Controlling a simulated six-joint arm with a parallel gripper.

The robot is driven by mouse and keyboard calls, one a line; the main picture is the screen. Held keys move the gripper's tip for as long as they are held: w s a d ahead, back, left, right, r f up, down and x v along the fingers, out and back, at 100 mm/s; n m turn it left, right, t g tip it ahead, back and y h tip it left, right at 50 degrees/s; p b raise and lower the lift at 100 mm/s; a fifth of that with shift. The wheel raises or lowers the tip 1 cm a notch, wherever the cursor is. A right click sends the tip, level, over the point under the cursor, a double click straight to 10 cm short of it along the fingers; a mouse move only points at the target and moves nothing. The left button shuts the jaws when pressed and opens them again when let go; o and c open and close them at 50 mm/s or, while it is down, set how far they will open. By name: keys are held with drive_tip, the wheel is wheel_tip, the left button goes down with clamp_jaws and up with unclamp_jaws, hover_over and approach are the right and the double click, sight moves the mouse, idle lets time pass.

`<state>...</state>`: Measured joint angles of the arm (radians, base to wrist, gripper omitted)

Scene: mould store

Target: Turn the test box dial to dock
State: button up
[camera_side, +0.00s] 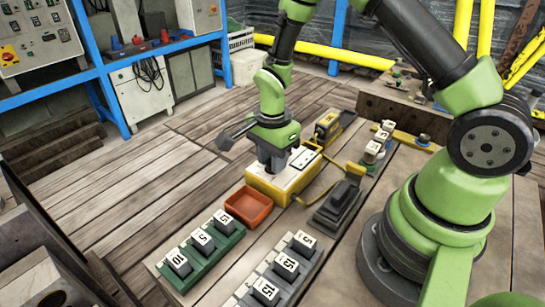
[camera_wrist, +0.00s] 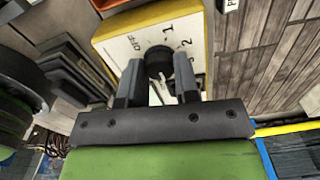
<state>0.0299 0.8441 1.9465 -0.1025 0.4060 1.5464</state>
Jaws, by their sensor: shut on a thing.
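The test box (camera_side: 262,193) is yellow with a white top face and lies on the wooden bench in the middle of the side view. In the wrist view the test box (camera_wrist: 110,42) shows a round black dial (camera_wrist: 158,56) on its white face. Marks OFF, 1 and 2 are printed around the dial; no dock mark is readable. My gripper (camera_wrist: 159,75) has one finger on each side of the dial and is shut on it. In the side view my gripper (camera_side: 272,165) points down at the box and hides the dial. The dial's pointer direction cannot be told.
An orange tray (camera_side: 268,212) sits just left of the box. A green rack (camera_side: 190,275) and a grey rack (camera_side: 318,254) hold numbered blocks in front. A dark device with a yellow handle (camera_side: 340,203) stands close on the right. A yellow instrument (camera_side: 326,122) lies behind.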

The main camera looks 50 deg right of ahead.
drive_tip(key=shift+m, duration=1.3)
drive_tip(key=o, duration=0.9)
drive_tip(key=shift+o, duration=0.2)
wheel_tip(320, 180, up, 10)
